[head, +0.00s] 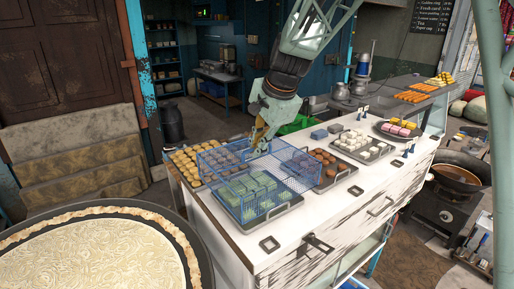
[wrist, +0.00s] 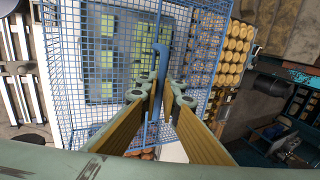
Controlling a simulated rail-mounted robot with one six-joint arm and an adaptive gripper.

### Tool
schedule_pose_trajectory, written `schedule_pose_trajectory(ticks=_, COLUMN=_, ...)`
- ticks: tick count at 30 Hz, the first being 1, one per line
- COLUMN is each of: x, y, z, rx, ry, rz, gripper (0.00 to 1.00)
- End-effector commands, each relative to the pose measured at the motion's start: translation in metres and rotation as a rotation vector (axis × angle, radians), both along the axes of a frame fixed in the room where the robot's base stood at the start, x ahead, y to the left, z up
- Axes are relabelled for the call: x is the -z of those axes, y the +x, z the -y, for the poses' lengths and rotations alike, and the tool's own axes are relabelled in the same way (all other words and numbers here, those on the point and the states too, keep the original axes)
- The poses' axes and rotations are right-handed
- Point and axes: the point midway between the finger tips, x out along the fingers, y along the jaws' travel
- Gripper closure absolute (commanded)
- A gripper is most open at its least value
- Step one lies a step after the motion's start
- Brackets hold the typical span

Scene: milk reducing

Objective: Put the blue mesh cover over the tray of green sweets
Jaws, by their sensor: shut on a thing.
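The blue mesh cover (head: 296,178) is a wire box with a handle bar (wrist: 160,60) across its top. My gripper (head: 259,150) is shut on this handle, and it also shows in the wrist view (wrist: 158,95). The tray of green sweets (head: 285,207) rests on the white counter, and the green sweets (head: 248,186) show through the mesh. In the wrist view the green sweets (wrist: 108,57) lie below the mesh. The cover overlaps the tray in both views. I cannot tell whether its lower rim touches the tray or hangs above it.
A tray of round golden sweets (head: 186,162) is at the left, and a tray of brown sweets (head: 330,166) is close on the right. A tray of white sweets (head: 362,145) lies further right. A large pan (head: 190,235) stands at the lower left.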

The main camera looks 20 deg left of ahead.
Motion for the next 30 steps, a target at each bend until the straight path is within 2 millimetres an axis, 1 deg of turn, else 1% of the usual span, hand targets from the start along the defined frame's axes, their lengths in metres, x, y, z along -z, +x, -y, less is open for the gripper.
schedule_pose_trajectory(ticks=1, x=0.006, y=0.0, z=0.0, rx=0.0, ry=0.0, rz=0.0, gripper=1.0)
schedule_pose_trajectory(ticks=3, x=0.011, y=0.0, z=0.0, rx=0.0, ry=0.0, rz=0.0, gripper=1.0)
schedule_pose_trajectory(ticks=24, x=0.061, y=0.0, z=0.0, rx=0.0, ry=0.0, rz=0.001, gripper=1.0)
schedule_pose_trajectory(ticks=30, x=0.072, y=0.0, z=0.0, rx=0.0, ry=0.001, rz=0.001, gripper=1.0)
